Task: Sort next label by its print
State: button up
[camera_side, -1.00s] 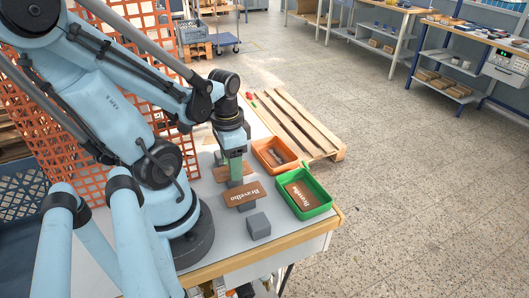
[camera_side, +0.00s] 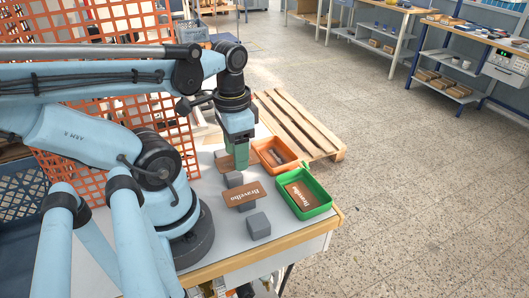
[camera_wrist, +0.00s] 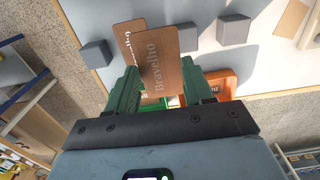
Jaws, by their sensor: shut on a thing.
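My gripper (camera_side: 239,162) is shut on a brown label (camera_wrist: 163,65) and holds it above the table. In the wrist view the held label reads "Bravelho" in dull pale print. A second brown label (camera_side: 243,193) with whiter "Bravelho" print rests tilted on a grey block; it is partly hidden behind the held label in the wrist view (camera_wrist: 127,35). A green bin (camera_side: 319,211) at the table's right edge holds a brown label (camera_side: 303,194) with white print. An orange bin (camera_side: 264,162) behind it holds items too small to make out.
A grey block (camera_side: 258,226) stands bare near the front edge. Another grey block (camera_side: 233,179) stands bare below my gripper. A tan flat piece (camera_wrist: 291,18) lies at the wrist view's top right. A wooden pallet (camera_side: 300,125) lies beyond the bins.

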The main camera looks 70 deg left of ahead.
jog(key=d+r, duration=0.4)
jog(key=d, duration=0.3)
jog(key=w+a+f+n, duration=0.3)
jog(key=w+a+n, duration=1.1)
jog(key=n, duration=0.5)
jog(key=shift+s+a+f, duration=0.15)
jog(key=shift+s+f, duration=0.05)
jog(key=shift+f, duration=0.8)
jog(key=shift+s+a+f, duration=0.1)
jog(key=shift+s+f, duration=0.1)
jog(key=shift+f, duration=0.8)
jog(key=shift+s+a+f, duration=0.15)
jog(key=shift+s+f, duration=0.05)
jog(key=shift+f, duration=0.8)
jog(key=o, duration=1.1)
jog(key=shift+c, duration=0.2)
jog(key=shift+r, duration=0.1)
